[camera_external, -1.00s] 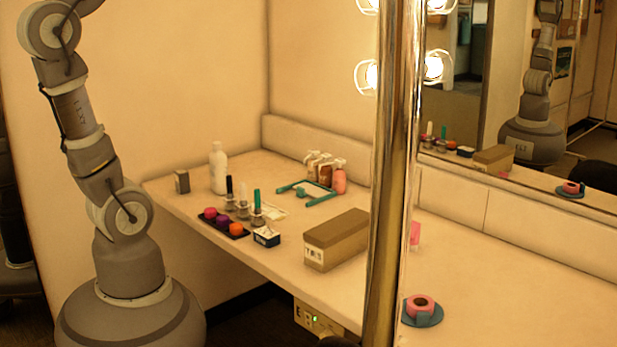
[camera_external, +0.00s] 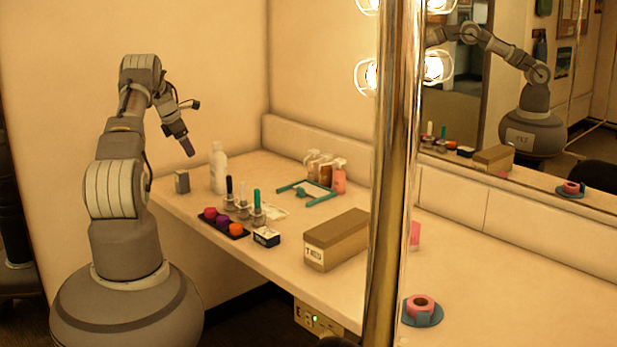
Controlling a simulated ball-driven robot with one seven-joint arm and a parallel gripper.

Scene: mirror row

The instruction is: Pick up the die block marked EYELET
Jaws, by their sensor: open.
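No marking reading EYELET is legible in this view, so I cannot tell which thing is the die block. A small grey block (camera_external: 182,181) stands at the table's left end. A small dark block with a pale top (camera_external: 266,237) sits near the front edge, left of the cardboard box. My gripper (camera_external: 188,151) is open and points down, in the air above the left end of the table, apart from everything. Its fingertips are small and hard to make out.
Upright tools with black, white and teal handles (camera_external: 257,199) stand behind a dark tray (camera_external: 241,235) of coloured round pieces. A white bottle (camera_external: 218,168), teal frame (camera_external: 322,199), several small bottles (camera_external: 325,170) and a cardboard box (camera_external: 337,240) share the table. A gold post (camera_external: 392,180) blocks part of the view.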

